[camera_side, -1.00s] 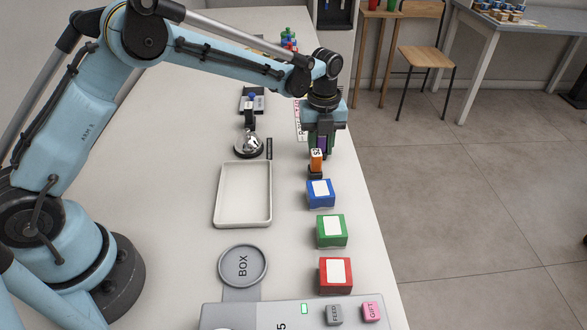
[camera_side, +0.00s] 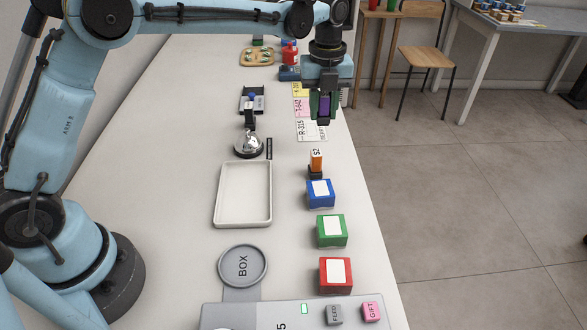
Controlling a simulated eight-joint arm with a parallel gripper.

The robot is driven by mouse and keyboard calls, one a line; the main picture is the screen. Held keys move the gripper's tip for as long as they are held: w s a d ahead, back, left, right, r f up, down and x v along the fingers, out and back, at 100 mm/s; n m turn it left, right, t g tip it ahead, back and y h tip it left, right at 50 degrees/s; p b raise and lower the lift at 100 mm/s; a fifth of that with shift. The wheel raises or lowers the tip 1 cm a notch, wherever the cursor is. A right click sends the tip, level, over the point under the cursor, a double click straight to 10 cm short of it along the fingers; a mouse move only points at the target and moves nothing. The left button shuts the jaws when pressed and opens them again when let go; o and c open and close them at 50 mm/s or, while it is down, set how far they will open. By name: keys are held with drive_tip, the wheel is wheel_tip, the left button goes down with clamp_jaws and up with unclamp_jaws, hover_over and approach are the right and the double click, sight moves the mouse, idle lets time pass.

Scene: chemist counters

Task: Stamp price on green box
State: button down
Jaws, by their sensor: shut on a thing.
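The green box (camera_side: 331,232) has a white label on top and stands on the counter between the blue box (camera_side: 321,193) and the red box (camera_side: 336,275). My gripper (camera_side: 323,104) is shut on a purple stamp-like block (camera_side: 324,107), held above the counter behind the boxes. The block's lower end looks dark; any marking on it cannot be read. An orange stamp (camera_side: 316,160) marked S2 stands upright on a dark base just behind the blue box, apart from my gripper.
An empty white tray (camera_side: 220,195) and a grey disc (camera_side: 243,265) marked BOX lie left of the boxes. A silver bell-like object (camera_side: 249,143) stands behind the tray. Pink and white cards (camera_side: 308,130) lie under my gripper. A panel with FEED and GIFT buttons (camera_side: 334,314) is in front.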

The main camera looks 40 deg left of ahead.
drive_tip(key=c, duration=1.5)
unclamp_jaws()
drive_tip(key=shift+c, duration=0.9)
drive_tip(key=shift+s+d+r, duration=0.1)
drive_tip(key=shift+d, duration=0.1)
drive_tip(key=s+d, duration=1.5)
drive_tip(key=s, duration=0.1)
drive_tip(key=shift+s+f, duration=0.15)
drive_tip(key=shift+f, duration=2.5)
